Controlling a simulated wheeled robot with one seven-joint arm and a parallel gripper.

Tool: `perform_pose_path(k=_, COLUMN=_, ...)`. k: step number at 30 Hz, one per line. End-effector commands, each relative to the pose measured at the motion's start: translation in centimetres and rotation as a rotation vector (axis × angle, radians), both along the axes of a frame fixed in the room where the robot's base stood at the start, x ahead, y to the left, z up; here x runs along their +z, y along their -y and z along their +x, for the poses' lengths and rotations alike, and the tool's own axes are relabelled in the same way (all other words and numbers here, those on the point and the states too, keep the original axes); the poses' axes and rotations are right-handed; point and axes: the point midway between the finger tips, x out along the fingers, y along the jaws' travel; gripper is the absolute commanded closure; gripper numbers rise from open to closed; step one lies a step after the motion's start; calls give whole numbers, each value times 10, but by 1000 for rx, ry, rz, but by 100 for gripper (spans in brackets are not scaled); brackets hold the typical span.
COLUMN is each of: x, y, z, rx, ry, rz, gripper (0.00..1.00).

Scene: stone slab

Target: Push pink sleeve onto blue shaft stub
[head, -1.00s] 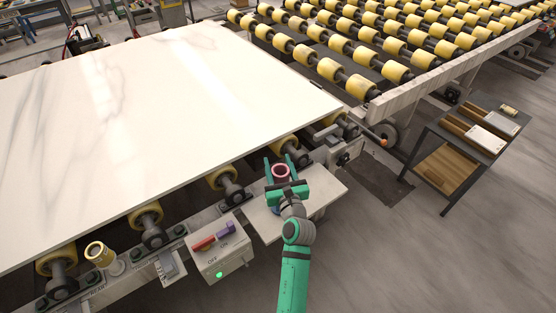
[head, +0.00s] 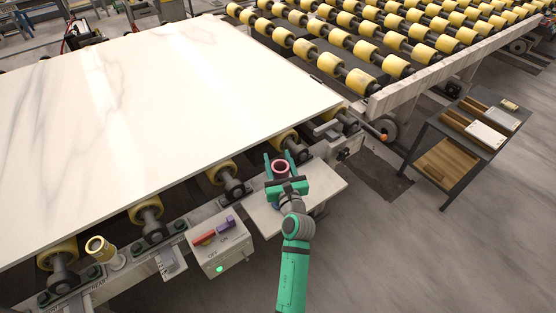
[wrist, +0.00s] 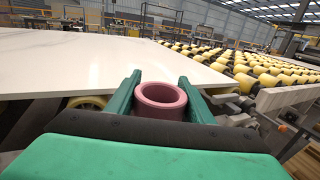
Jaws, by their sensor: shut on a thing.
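My gripper (head: 281,163) is shut on the pink sleeve (head: 282,170), one green finger on each side of it. The sleeve is a short, open-topped ring, held upright just off the slab's near edge, over the pale shelf beside the rollers. In the wrist view the sleeve (wrist: 161,99) sits between the two fingers (wrist: 160,92), and its hollow bore shows from above. I cannot make out a blue shaft stub clearly. A small bluish patch shows beside my gripper's base in the head view, but I cannot tell what it is.
A white marble slab (head: 150,100) lies on yellow rollers to the left. A switch box (head: 222,248) with red and purple levers and a green light stands left of my arm. A dark cart (head: 452,150) stands right.

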Motion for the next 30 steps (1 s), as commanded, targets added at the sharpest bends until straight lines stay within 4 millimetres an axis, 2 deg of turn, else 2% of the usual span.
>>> perform_pose_path(k=21, x=0, y=0, z=0, rx=0, ry=1, rz=0, gripper=77)
perform_pose_path(k=30, x=-5, y=0, z=0, rx=0, ry=1, rz=0, gripper=77)
